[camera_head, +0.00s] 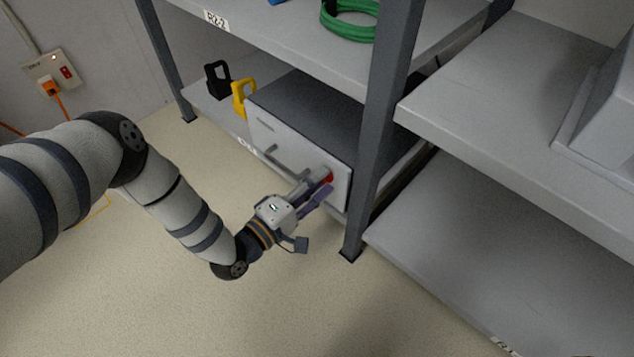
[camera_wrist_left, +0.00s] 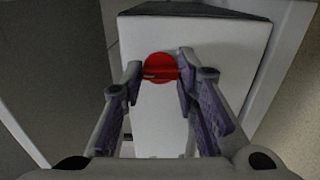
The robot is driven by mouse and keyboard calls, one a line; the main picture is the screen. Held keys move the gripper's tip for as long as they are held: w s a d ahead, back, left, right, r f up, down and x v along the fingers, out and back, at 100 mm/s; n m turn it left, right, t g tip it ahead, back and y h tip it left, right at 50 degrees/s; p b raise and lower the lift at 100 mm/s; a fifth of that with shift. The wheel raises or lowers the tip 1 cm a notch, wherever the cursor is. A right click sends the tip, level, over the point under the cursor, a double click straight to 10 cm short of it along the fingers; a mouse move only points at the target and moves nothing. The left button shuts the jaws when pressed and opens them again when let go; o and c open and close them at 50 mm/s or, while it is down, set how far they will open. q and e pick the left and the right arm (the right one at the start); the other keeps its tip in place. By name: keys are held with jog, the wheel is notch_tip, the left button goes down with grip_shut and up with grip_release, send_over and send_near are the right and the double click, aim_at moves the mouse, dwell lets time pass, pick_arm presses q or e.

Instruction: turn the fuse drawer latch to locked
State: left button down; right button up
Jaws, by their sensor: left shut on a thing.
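The fuse drawer (camera_head: 300,155) is a grey box with a pale front on the lower shelf. Its red round latch (camera_head: 329,176) is at the right end of the front, partly hidden by my fingers. In the left wrist view the latch (camera_wrist_left: 160,66) is a red disc with a small light bar, on a white face. My left gripper (camera_head: 321,184) is shut on the latch, with its purple-padded fingers on either side of the disc. My right gripper is not in view.
A bar handle (camera_head: 287,161) sticks out of the drawer front. A yellow padlock-shaped piece (camera_head: 243,97) and a black one (camera_head: 216,80) stand to the left. A dark shelf post (camera_head: 375,130) rises close to the right. Green cable (camera_head: 349,20) lies on the shelf above.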

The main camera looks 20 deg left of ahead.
pick_arm(q)
jog(key=c, duration=1.2)
grip_release()
jog(key=shift+c, duration=0.2)
jog(key=v, duration=1.2)
